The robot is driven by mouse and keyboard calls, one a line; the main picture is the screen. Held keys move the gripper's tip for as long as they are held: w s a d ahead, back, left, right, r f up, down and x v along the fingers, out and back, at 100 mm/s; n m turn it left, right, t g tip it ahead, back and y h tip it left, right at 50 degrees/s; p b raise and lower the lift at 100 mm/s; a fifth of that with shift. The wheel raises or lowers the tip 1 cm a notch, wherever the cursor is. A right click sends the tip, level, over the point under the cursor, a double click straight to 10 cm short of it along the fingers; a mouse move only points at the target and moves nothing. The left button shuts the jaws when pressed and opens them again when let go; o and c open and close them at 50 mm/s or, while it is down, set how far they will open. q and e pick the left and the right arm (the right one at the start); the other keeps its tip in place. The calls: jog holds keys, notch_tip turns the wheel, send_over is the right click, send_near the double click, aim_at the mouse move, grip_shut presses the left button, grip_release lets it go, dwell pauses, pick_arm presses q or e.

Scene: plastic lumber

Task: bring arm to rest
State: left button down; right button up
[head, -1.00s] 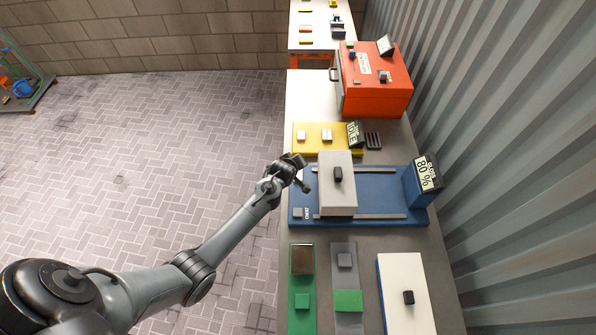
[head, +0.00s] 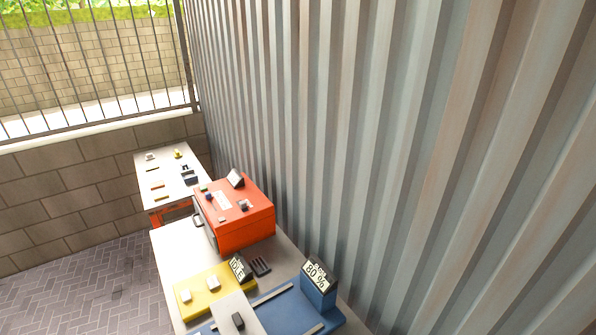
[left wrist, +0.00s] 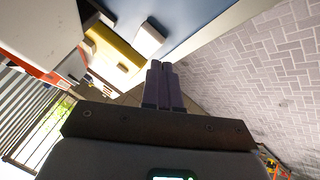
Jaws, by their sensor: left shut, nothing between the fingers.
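My left gripper (left wrist: 161,70) shows in the left wrist view with its two fingers together, shut and empty. It is beside the workbench edge, with the paved floor to the right in that view. The blue machine (head: 290,312) with the "80 %" display and the yellow machine (head: 203,281) with the "IDLE" display stand on the bench in the head view. Neither of my arms shows in the head view now. My right gripper is in no view.
An orange box machine (head: 245,230) stands further back on the bench. A white table (head: 170,168) with small items is behind it. A corrugated metal wall (head: 400,130) runs along the right. The paved floor (head: 90,285) at left is clear.

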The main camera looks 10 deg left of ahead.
pick_arm(q)
jog(key=s+d+r+m+g+h+p, duration=0.1)
jog(key=s+d+r+m+p, duration=0.2)
jog(key=s, duration=0.6)
jog(key=s+d+r+g+h+p, duration=0.1)
jog(key=s+d+r+p, duration=0.15)
jog(key=s+d, duration=0.4)
jog(key=s+d+r+m+g+p, duration=0.1)
jog(key=s+d+r+m, duration=0.2)
jog(key=s+r+m, duration=0.3)
jog(key=s+d+r+m+g+h+p, duration=0.1)
jog(key=s+d+r+m, duration=0.3)
jog(key=r, duration=0.9)
jog(key=s+m, duration=0.2)
jog(key=shift+s+r, duration=0.35)
jog(key=shift+r, duration=0.05)
